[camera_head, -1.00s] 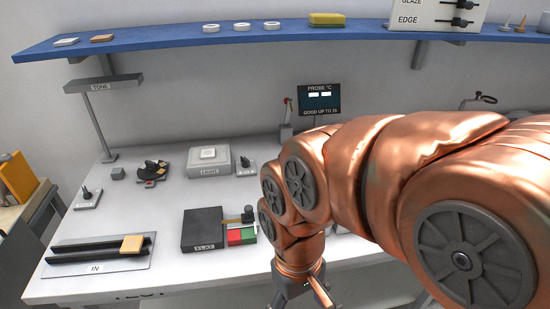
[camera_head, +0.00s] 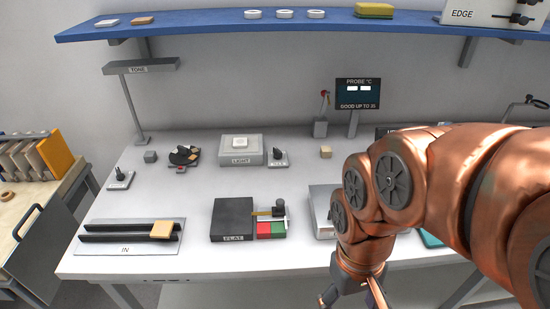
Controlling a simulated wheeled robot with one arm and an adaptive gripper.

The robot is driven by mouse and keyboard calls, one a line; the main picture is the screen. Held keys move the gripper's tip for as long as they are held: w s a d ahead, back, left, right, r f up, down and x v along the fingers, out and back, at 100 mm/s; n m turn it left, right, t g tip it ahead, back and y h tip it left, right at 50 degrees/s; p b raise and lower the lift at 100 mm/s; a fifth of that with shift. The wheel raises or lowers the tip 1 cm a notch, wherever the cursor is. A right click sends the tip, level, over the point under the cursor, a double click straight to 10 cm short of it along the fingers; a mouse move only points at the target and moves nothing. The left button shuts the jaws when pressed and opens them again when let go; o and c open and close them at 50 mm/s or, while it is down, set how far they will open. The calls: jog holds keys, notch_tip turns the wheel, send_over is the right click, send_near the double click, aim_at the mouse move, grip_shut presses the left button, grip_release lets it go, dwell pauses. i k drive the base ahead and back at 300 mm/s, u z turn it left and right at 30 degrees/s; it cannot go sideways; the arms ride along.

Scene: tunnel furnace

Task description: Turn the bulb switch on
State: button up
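No switch carries a readable "bulb" label. One small lever switch (camera_head: 278,157) on a grey plate stands just right of the grey box (camera_head: 241,150) labelled LIGHT, which has a pale square on top. Another lever switch (camera_head: 120,177) on a grey plate stands at the left of the table, below the lamp (camera_head: 150,68) labelled TONE. No lit bulb is evident. My gripper (camera_head: 352,299) hangs at the bottom edge, right of centre, in front of the table and well away from both switches. Its fingers spread apart with nothing seen between them; their tips are cut off.
A dark block (camera_head: 232,216) labelled FLAT stands beside red and green pads (camera_head: 271,229). A rail tray (camera_head: 108,249) labelled IN holds a tan block. A probe display (camera_head: 357,94) stands at the back. A blue shelf (camera_head: 205,27) overhangs. My arm hides the table's right side.

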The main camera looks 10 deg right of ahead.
aim_at(277, 155)
jog(key=k, duration=0.5)
jog(key=u, duration=0.95)
jog(key=i, duration=0.75)
